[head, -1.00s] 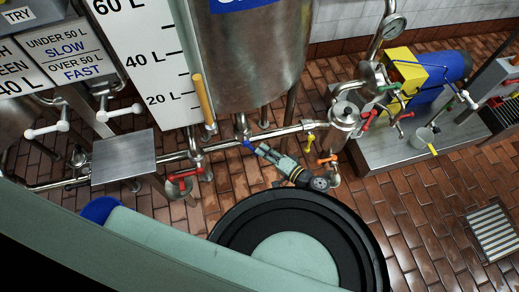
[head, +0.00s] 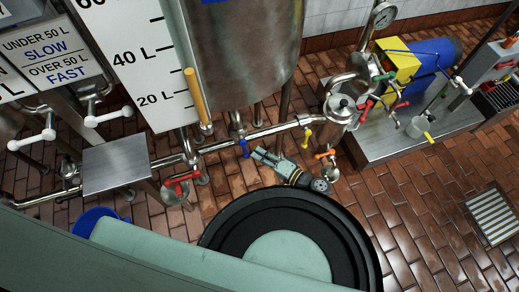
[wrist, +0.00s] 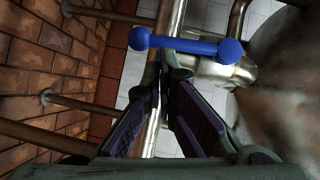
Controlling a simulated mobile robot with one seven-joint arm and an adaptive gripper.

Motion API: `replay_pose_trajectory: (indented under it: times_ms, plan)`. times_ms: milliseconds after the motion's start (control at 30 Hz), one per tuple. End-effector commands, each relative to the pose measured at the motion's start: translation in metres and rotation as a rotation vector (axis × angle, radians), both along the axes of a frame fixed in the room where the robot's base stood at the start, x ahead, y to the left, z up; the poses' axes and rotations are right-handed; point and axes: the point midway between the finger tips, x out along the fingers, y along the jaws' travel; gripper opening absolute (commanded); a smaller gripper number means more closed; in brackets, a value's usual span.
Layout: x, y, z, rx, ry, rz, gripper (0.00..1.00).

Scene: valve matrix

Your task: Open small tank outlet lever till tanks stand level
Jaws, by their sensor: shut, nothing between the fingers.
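A blue lever (head: 243,147) hangs from the pipe below the big steel tank (head: 243,60). It fills the upper middle of the wrist view (wrist: 190,46) as a blue bar with round ends, lying across the picture. My gripper (head: 256,153) is just right of this lever in the head view. In the wrist view my fingers (wrist: 165,65) come together just below the bar and hold nothing. I cannot tell whether they touch it. A level board (head: 140,65) marked 20 L and 40 L stands left of the tank. An orange-yellow bar (head: 197,95) stands at its right edge.
A red lever (head: 182,180) is left on the same pipework; yellow (head: 307,138) and orange (head: 325,155) levers are to the right. White levers (head: 108,117) are by the sign (head: 50,60) reading "under 50 L slow, over 50 L fast". A metal plate (head: 115,165) covers part of the pipework.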

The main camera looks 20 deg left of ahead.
Motion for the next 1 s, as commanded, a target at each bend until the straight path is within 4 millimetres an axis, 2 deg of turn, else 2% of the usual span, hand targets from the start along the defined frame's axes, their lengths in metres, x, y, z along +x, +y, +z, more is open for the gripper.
replay_pose_trajectory:
  times_ms: [233,433,633,1000]
  plan:
    - [-0.020,-0.050,0.006,-0.001,0.001,-0.005,0.00]
    - [-0.033,-0.082,0.010,0.000,0.000,-0.004,0.00]
    - [-0.040,-0.094,0.012,0.000,0.000,0.000,0.00]
    - [-0.040,-0.095,0.012,0.000,0.000,0.000,0.00]
